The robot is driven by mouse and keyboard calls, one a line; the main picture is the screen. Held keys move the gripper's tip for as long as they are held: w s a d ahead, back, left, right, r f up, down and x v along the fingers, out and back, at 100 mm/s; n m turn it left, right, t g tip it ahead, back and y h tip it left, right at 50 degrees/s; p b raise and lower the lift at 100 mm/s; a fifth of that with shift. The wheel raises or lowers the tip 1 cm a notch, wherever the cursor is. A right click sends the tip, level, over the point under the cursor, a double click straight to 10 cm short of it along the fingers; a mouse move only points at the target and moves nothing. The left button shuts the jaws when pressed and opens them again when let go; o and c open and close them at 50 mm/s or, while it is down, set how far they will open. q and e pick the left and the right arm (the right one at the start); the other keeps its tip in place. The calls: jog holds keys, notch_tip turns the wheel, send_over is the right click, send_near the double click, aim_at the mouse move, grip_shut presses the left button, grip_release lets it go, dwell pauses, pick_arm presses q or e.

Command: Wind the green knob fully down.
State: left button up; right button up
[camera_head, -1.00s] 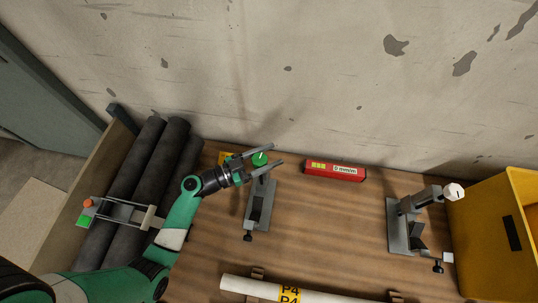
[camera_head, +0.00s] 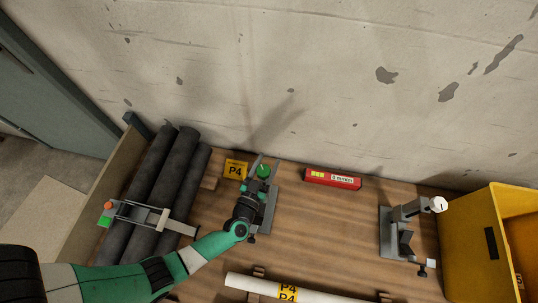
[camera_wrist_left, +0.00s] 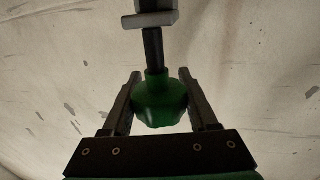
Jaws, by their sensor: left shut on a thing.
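The green knob (camera_head: 263,171) is on the stand (camera_head: 270,208) at the left of the bench. In the left wrist view the knob (camera_wrist_left: 160,102) sits on a dark threaded rod below a grey block (camera_wrist_left: 150,18). My left gripper (camera_head: 266,163) is shut on the knob, with one finger on each side of it; its fingers also show in the left wrist view (camera_wrist_left: 159,78). The gripper and wrist hide part of the stand. My right gripper is not in view.
A second stand with a white knob (camera_head: 438,204) is at the right, beside a yellow crate (camera_head: 465,244). A red box (camera_head: 332,179) lies near the wall. Dark pipes (camera_head: 150,180) and a white pipe (camera_head: 330,294) lie nearby.

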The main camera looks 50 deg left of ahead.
aim_at(258, 167)
pick_arm(q)
jog(key=shift+r+n+g+y+p, duration=0.25)
jog(key=shift+n+g+y+p, duration=0.15)
jog(key=shift+n+g+y, duration=0.6)
jog(key=shift+a+f+n+y, duration=0.15)
jog(key=shift+n+y, duration=0.25)
jog(key=shift+y, duration=0.5)
jog(key=shift+s+a+f+n+g+y+b, duration=0.15)
jog(key=shift+n+g+y+b, duration=0.15)
jog(key=shift+n+g+y, duration=0.25)
jog(key=shift+s+a+n+g+y+b, duration=0.1)
jog(key=shift+n+g+y+b, duration=0.25)
jog(key=shift+g, duration=0.3)
jog(key=shift+s+a+n+g+y+b, duration=0.15)
jog(key=shift+s+n+g+y+b, duration=0.5)
jog(key=shift+n+g+b, duration=1.3)
jog(key=shift+s+a+n+g+y+b, duration=0.2)
jog(key=shift+n+g+y+b, duration=0.9)
jog(key=shift+g+b, duration=1.55)
jog(key=shift+s+a+n+g+y+b, duration=0.1)
jog(key=shift+s+n+g+y+b, duration=0.45)
jog(key=shift+n+g+b, duration=1.45)
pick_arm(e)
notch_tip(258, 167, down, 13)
pick_arm(q)
jog(key=shift+w+g, duration=0.1)
jog(key=shift+g, duration=0.2)
jog(key=o, duration=1.4)
jog(key=shift+c, duration=0.2)
jog(key=shift+m, duration=0.25)
